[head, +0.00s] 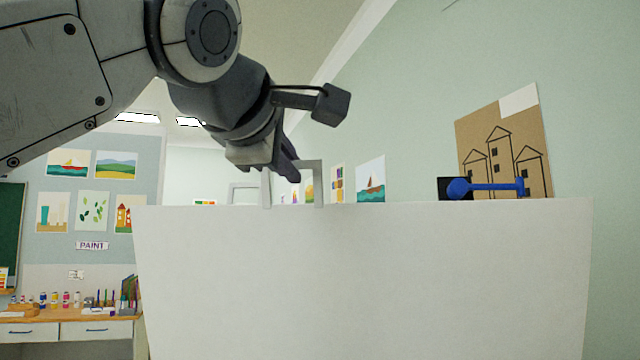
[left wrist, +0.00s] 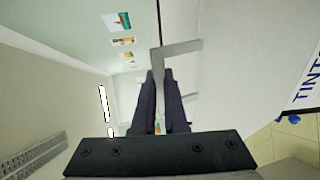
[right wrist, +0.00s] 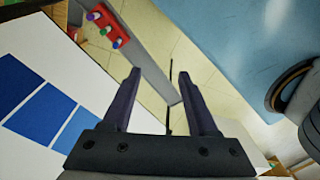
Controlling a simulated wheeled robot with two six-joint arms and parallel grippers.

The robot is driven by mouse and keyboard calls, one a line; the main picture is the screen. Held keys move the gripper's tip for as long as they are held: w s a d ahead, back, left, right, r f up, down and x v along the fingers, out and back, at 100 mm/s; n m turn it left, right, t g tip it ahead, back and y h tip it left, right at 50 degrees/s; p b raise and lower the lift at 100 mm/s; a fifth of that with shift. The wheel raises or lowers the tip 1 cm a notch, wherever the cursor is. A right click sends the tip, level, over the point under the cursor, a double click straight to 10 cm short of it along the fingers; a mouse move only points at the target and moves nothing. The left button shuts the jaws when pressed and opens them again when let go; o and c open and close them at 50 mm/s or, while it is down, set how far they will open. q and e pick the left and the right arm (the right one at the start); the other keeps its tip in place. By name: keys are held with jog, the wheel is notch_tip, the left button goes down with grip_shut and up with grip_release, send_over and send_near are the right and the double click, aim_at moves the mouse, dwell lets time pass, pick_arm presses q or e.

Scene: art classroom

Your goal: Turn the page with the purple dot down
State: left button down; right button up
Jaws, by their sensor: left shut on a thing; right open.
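A large blank white sheet (head: 360,280) stands upright and fills the middle of the head view. A grey square bracket (head: 318,180) rises from its top edge. My left gripper (head: 292,174) reaches down from the upper left and is shut on this bracket; the left wrist view shows the bracket (left wrist: 180,48) at its fingertips. A sheet lettered "TINTS" (left wrist: 308,85) shows at the right there. My right gripper (right wrist: 160,78) is open and empty, close to a white page with blue squares (right wrist: 45,117). I see no purple dot in any view.
A blue clamp-like part (head: 490,187) shows at the sheet's top right. A red holder with several coloured pens (right wrist: 103,30) shows in the right wrist view. A paint table (head: 70,325) stands far left. The space above the sheet's right half is mostly free.

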pick_arm(q)
jog(key=s+a+f+b, duration=0.2)
jog(key=s+f+b, duration=0.1)
jog(key=s+b, duration=0.3)
jog(key=shift+s+f, duration=0.15)
jog(key=shift+s, duration=0.95)
pick_arm(e)
notch_tip(320, 180, down, 6)
jog(key=shift+f, duration=0.2)
